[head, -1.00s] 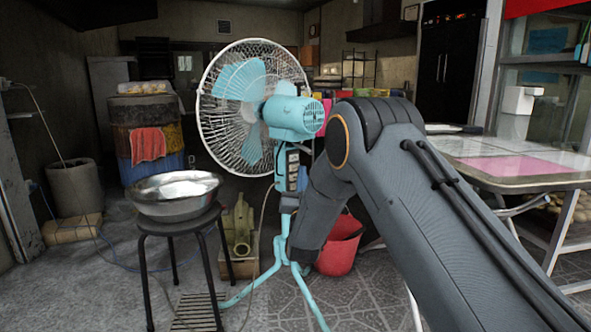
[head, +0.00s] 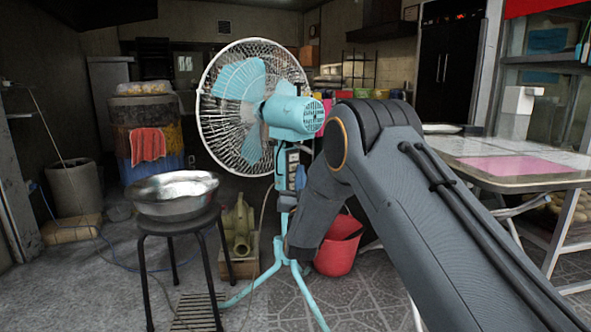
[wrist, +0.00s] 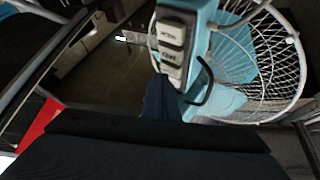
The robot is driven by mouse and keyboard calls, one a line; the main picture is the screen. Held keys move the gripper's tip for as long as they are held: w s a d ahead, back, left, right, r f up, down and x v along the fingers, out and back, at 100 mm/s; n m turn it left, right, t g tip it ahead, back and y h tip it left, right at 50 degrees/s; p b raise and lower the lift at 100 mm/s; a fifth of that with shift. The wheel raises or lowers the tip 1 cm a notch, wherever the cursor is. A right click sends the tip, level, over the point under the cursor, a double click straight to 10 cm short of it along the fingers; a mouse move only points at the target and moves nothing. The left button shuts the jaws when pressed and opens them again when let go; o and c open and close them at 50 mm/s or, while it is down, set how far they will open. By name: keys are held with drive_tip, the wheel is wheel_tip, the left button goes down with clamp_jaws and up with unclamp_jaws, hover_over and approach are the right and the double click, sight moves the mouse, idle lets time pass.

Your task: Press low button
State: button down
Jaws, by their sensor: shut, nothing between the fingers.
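The turquoise standing fan (head: 262,95) is at the centre of the head view. Its control box (head: 293,167) is on the post below the motor. In the wrist view, the control box shows a column of pale buttons (wrist: 172,42) with dark lettering; I cannot read clearly which one is low. My gripper (wrist: 162,92) is shut and empty, its dark blue tips just below the lower end of the buttons in the picture. I cannot tell whether the tips touch a button. In the head view my arm mostly hides the gripper.
A black stool (head: 180,226) with a metal bowl (head: 173,194) on it stands left of the fan. A red bucket (head: 340,246) is behind my arm. A table (head: 500,172) is on the right. The fan's turquoise legs (head: 305,293) spread over the floor.

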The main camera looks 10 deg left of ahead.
drive_tip(key=shift+w+a, duration=0.25)
idle(0.7)
idle(0.3)
drive_tip(key=shift+s+d+p, duration=0.45)
drive_tip(key=shift+s+d, duration=0.15)
drive_tip(key=shift+s+d+p, duration=1.55)
drive_tip(key=shift+s+d, duration=0.2)
